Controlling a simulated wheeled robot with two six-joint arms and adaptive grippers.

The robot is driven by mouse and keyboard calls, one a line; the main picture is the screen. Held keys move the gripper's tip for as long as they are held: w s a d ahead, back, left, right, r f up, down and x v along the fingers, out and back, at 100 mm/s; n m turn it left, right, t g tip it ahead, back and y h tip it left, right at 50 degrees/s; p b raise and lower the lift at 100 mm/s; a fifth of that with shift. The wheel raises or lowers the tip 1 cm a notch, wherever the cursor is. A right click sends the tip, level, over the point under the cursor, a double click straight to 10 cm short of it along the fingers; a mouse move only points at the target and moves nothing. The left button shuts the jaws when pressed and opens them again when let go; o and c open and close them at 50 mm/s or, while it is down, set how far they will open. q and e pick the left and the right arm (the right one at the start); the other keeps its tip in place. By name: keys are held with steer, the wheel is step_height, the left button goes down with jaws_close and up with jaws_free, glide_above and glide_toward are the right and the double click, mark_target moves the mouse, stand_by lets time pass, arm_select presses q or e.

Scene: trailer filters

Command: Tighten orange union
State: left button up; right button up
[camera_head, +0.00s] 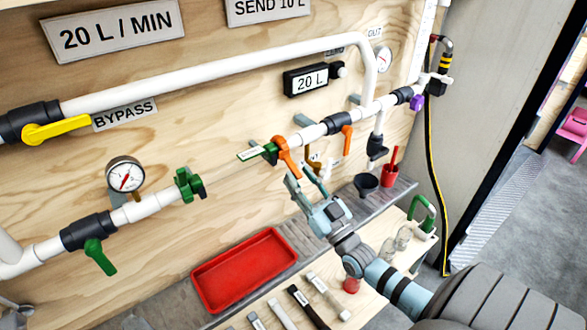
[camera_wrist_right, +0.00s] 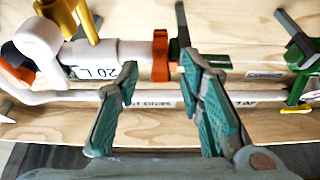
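The orange union (camera_head: 284,152) sits on the white pipe at the middle of the camera_head view, beside a green fitting (camera_head: 270,152) at the pipe's open end. In the right wrist view the orange union (camera_wrist_right: 160,55) shows as a ring around the pipe, beyond and between my fingertips. My right gripper (camera_head: 305,178) is just below the union in the camera_head view. In the wrist view the right gripper (camera_wrist_right: 166,85) has its fingers spread with nothing between the pads; I cannot tell if either finger touches the union. My left gripper is not in view.
An orange valve handle (camera_head: 347,139) and a brownish tap (camera_head: 313,155) hang close right of the union. A green union (camera_head: 188,185) ends the left pipe, with a gap between. A red tray (camera_head: 244,270), filter parts and a black funnel (camera_head: 366,183) are below.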

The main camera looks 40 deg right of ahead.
mark_target(293, 167)
steer(key=shift+x, duration=1.75)
jaws_close()
